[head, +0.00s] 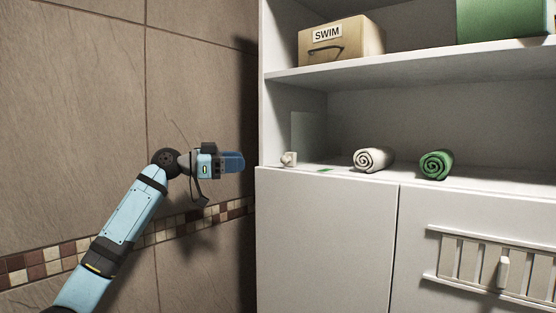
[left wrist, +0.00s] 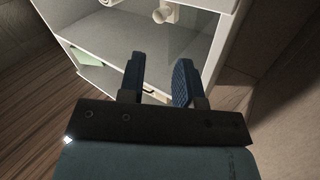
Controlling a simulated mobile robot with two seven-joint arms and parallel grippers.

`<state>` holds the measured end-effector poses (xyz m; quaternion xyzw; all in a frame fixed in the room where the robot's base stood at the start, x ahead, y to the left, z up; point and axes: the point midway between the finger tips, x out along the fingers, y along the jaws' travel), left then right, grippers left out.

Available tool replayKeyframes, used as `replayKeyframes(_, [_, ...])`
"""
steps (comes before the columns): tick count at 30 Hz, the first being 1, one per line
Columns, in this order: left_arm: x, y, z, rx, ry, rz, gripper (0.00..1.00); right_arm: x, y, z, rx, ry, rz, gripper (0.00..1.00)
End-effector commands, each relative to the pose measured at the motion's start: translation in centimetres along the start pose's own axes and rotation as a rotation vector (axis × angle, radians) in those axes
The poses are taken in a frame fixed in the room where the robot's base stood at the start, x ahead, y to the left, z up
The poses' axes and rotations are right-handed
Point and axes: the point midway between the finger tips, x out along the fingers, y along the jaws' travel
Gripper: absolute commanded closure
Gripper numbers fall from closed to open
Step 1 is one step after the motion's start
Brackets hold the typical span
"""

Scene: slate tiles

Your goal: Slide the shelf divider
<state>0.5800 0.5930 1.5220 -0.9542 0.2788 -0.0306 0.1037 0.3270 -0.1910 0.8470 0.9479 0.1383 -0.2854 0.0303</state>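The shelf divider appears to be a thin, clear panel (head: 307,133) standing near the left wall of the middle shelf. A small pale knob (head: 288,158) sits at its lower front; the knob also shows at the top of the left wrist view (left wrist: 163,12). My left gripper (head: 240,162) is in front of the tiled wall, left of the cabinet and apart from the knob. In the left wrist view its two blue fingers (left wrist: 161,76) are spread with nothing between them. My right gripper is not in view.
A green mark (head: 325,170) lies on the shelf (head: 480,187) right of the knob. A SWIM box (head: 340,42) and a green box (head: 500,18) are above. A slatted vent (head: 490,264) is below.

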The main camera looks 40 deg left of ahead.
Motion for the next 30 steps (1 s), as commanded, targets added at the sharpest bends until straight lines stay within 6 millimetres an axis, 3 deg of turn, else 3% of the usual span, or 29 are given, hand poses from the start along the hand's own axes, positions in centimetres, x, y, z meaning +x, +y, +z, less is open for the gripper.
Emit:
replayKeyframes(9, [6.9,-0.1,-0.6,-0.002,0.002,0.001,0.69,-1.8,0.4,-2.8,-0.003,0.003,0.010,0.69])
replayKeyframes(15, [10.0,-0.1,-0.3,-0.002,0.001,0.000,0.69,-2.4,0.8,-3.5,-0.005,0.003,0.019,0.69])
replayKeyframes(21, [11.2,-0.1,-0.1,-0.001,0.000,-0.002,0.69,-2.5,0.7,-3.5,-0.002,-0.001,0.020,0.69])
replayKeyframes(29, [11.3,0.0,0.1,-0.001,0.000,-0.002,0.69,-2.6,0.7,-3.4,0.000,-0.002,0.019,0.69])
replayKeyframes(30, [11.3,0.0,0.1,-0.001,-0.001,-0.002,0.75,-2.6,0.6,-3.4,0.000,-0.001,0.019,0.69])
